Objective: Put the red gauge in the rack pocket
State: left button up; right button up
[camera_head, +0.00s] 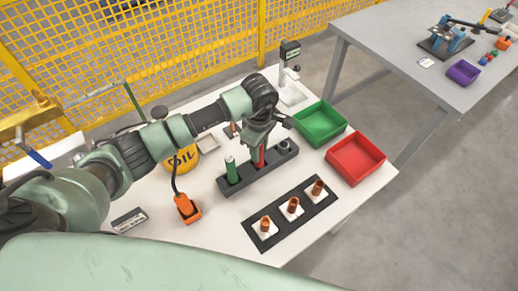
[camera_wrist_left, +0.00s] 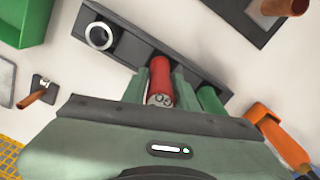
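The red gauge (camera_head: 260,157) is a red cylinder at the middle of the black rack (camera_head: 277,167) on the white table. In the left wrist view the red gauge (camera_wrist_left: 160,75) stands between the fingers of my left gripper (camera_wrist_left: 160,92), its marked end towards the camera. The fingers lie close against both its sides. In the head view my left gripper (camera_head: 258,148) is over the rack and partly hides the gauge. I cannot tell how deep its lower end sits in the rack. A green gauge (camera_head: 232,171) stands in the rack beside it. My right gripper is not in view.
The rack's far end has a light ring (camera_head: 283,145). A green bin (camera_head: 320,122) and a red bin (camera_head: 356,157) stand to the right. A black strip with copper-coloured parts (camera_head: 293,206) lies in front. An orange tool (camera_head: 187,207) and a yellow oil can (camera_head: 181,159) are left.

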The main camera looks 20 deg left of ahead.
pick_arm(q)
jog(key=shift+o, duration=0.9)
jog(key=shift+r, duration=0.6)
notch_tip(320, 180, up, 10)
jog(key=b, duration=0.2)
jog(key=shift+r+b, duration=0.2)
jog(key=shift+b, duration=0.1)
jog(key=shift+r, duration=0.4)
